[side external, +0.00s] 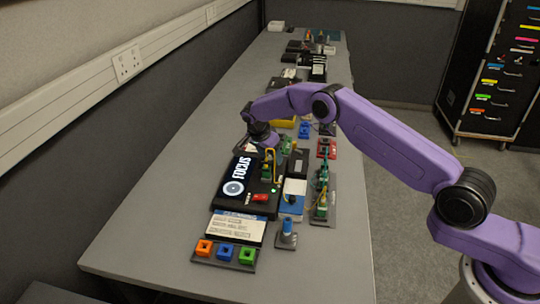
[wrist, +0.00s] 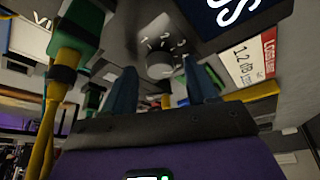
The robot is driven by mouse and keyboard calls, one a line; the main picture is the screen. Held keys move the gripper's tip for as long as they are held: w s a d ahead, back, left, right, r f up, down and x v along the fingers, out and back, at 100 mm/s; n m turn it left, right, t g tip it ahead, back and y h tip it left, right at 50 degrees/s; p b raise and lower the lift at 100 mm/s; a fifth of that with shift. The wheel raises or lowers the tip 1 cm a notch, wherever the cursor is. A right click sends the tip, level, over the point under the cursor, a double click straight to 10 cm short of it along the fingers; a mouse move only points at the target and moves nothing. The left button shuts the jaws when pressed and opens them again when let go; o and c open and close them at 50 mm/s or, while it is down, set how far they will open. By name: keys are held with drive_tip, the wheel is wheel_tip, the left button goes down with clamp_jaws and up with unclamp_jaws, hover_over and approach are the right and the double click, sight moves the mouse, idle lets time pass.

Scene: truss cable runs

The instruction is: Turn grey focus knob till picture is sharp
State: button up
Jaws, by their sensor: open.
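The grey focus knob (wrist: 160,66) shows in the wrist view on a dark panel, with white marks and numerals around it. My gripper (wrist: 161,72) is open, with one blue finger on each side of the knob; I cannot tell whether either touches it. In the side view my gripper (side external: 268,142) is at the far end of a black unit, and the knob cannot be made out there. The unit's screen (side external: 236,182) shows white FOCUS lettering and a round target. The lettering is readable, but fine sharpness is too small to judge. Part of the lettering shows in the wrist view (wrist: 232,8).
A red switch (side external: 260,197) and a yellow bent cable (side external: 273,156) are close to the gripper. Green connectors (side external: 321,207) stand to the right. Orange, green and blue blocks (side external: 225,252) sit at the near end. The bench's left strip (side external: 165,200) is clear.

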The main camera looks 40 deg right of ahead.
drive_tip(key=v, duration=1.7)
drive_tip(key=shift+a, duration=0.15)
